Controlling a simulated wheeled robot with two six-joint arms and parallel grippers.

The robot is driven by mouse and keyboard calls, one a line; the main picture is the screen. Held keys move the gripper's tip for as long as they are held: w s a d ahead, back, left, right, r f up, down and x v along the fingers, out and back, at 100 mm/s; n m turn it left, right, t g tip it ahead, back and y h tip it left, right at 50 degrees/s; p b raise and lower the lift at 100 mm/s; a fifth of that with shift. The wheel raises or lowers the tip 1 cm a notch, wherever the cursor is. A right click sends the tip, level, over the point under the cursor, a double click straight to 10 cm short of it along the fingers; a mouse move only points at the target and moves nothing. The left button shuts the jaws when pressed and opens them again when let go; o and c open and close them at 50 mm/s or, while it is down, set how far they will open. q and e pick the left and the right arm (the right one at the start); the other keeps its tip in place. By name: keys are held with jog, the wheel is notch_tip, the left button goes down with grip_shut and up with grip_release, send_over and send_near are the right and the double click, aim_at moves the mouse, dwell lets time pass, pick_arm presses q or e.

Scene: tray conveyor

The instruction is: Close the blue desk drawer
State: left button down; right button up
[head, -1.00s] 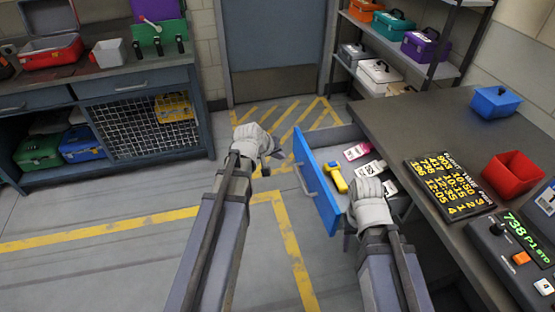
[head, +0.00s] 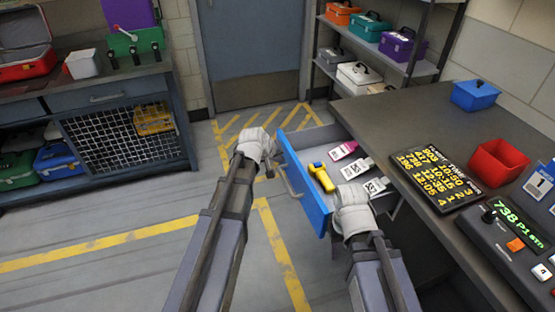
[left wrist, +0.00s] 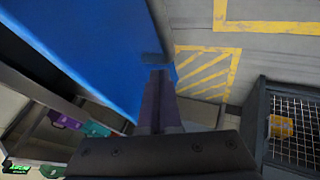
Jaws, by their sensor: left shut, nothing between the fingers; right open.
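The blue desk drawer (head: 302,188) is pulled out from the left side of the dark desk. A yellow tool (head: 322,177) and several tags lie inside it. A metal handle (head: 289,183) is on its blue front. My left gripper (head: 268,166) is shut and empty, just left of the front's far end. In the left wrist view its fingertips (left wrist: 155,60) are close against the blue front (left wrist: 95,45); whether they touch I cannot tell. My right gripper (head: 350,190) is open at the near end of the drawer; its fingertips are mostly hidden by the hand.
The desk top (head: 385,115) holds a flight board (head: 435,180), a red bin (head: 497,162), a blue box (head: 474,95) and a control console (head: 515,235). A workbench (head: 100,100) stands at the left. The floor left of the drawer is clear.

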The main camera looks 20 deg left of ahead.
pick_arm(q)
jog(key=shift+d, duration=0.1)
jog(key=w+d, duration=0.4)
jog(key=d, duration=0.2)
jog(key=w+d, duration=0.5)
jog(key=d, duration=0.2)
jog(key=w+d, duration=0.4)
jog(key=d, duration=0.2)
jog(key=shift+w+d, duration=0.3)
jog(key=shift+d, duration=0.1)
jog(key=shift+w+d, duration=0.1)
jog(key=shift+d, duration=0.15)
jog(key=shift+w+d+r, duration=0.1)
jog(key=shift+d, duration=0.05)
jog(key=shift+s+a, duration=0.5)
jog(key=shift+a, duration=0.1)
jog(key=shift+s+a, duration=0.9)
jog(key=shift+a, duration=0.3)
jog(key=p+v, duration=0.8)
jog(key=v, duration=0.2)
jog(key=shift+a, duration=0.2)
